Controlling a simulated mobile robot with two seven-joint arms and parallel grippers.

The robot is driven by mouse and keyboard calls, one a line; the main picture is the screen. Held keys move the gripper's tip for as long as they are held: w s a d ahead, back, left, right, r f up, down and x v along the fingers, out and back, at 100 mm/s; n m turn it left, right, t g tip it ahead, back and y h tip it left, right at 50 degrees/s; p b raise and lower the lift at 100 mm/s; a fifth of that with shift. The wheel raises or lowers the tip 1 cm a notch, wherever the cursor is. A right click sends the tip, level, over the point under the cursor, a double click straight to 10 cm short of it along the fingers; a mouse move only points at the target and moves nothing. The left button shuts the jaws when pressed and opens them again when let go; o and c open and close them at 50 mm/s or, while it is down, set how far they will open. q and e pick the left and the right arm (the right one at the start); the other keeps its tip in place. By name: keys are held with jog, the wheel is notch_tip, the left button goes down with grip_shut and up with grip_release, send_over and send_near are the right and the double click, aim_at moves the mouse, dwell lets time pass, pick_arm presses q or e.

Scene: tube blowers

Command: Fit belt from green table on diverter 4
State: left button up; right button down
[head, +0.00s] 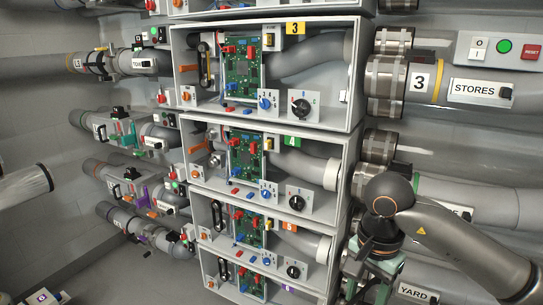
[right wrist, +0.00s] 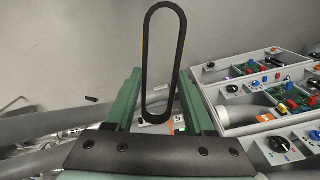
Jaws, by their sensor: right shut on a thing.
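Diverter 4 (head: 335,146) is the grey open-front box with a green number 4 plate in the head view. Inside are a green circuit board, an orange lever and a black knob; no belt loop shows at its left side. My right gripper (right wrist: 161,98) is shut on the belt (right wrist: 148,58), a long black loop standing upright between the green fingers in the right wrist view. In the head view my right gripper (head: 376,272) is right of the lower boxes, and the belt cannot be made out. My left gripper and the green table are not in view.
Diverter 3 (head: 355,45) is above, with a black belt loop (head: 204,65) at its left. Two more boxes below also have black loops (head: 217,215). Large grey pipes (head: 440,85) run along both sides. Open space lies at the lower left.

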jog(key=s+d+r+n+p, duration=0.3)
jog(key=s+r+n+p, duration=0.1)
jog(key=s+n+p, duration=0.3)
jog(key=n+p, duration=0.2)
jog(key=n, duration=0.1)
jog(key=shift+d, duration=0.15)
